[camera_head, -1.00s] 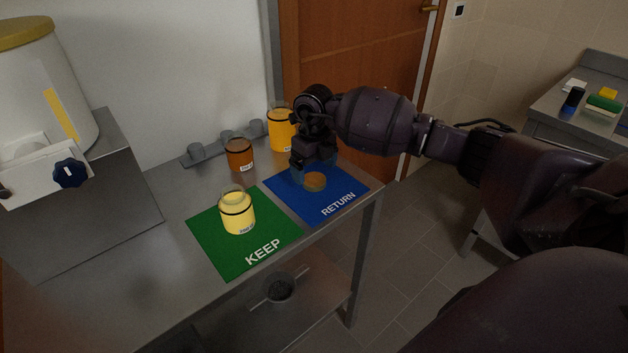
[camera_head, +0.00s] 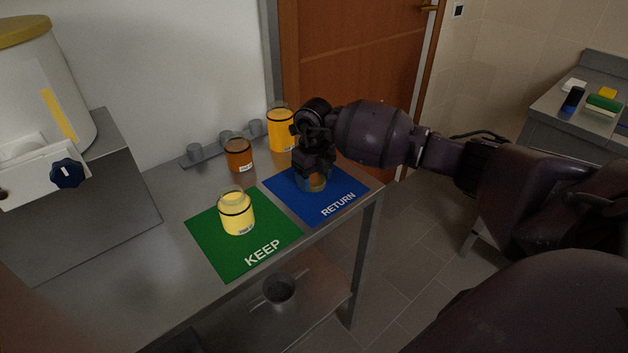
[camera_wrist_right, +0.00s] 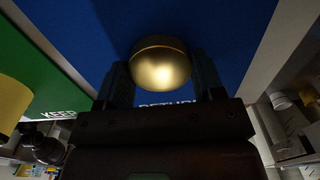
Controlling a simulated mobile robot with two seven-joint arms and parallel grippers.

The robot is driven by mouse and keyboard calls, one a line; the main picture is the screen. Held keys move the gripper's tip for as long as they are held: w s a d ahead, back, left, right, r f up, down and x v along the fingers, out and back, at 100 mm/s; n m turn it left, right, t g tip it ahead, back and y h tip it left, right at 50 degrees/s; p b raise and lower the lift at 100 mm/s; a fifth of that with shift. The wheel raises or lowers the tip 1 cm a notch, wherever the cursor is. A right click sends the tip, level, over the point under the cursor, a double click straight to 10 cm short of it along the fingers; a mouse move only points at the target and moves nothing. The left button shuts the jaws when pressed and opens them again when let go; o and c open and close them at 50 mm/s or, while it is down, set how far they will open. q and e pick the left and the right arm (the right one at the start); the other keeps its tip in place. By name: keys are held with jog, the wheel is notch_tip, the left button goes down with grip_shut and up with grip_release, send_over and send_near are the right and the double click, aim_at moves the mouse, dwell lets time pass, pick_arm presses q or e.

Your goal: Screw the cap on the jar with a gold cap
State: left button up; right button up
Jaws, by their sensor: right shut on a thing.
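The gold cap (camera_wrist_right: 160,65) is a shiny rounded piece between the two fingers of my right gripper (camera_wrist_right: 163,85) in the right wrist view. In the head view the right gripper (camera_head: 313,180) is low over the blue RETURN mat (camera_head: 345,197), shut on the gold cap, which is mostly hidden by the fingers. I cannot tell if anything is under the cap. A jar with yellow contents (camera_head: 236,213) stands upright on the green KEEP mat (camera_head: 215,252), its clear neck showing no cap. My left gripper is not in view.
A brown-orange jar (camera_head: 239,156) and a taller orange jar (camera_head: 280,132) stand behind the mats, near a grey rack (camera_head: 208,153) along the wall. A large white tank (camera_head: 40,95) stands on a metal stand at left. The table's front left is clear.

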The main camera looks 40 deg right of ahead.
aim_at(314, 179)
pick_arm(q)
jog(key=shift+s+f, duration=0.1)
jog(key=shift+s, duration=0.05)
pick_arm(e)
jog(key=shift+r, duration=0.25)
pick_arm(q)
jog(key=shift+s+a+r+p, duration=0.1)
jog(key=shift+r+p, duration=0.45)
jog(key=shift+p, duration=0.3)
pick_arm(e)
notch_tip(314, 179, up, 20)
jog(key=shift+f, duration=0.25)
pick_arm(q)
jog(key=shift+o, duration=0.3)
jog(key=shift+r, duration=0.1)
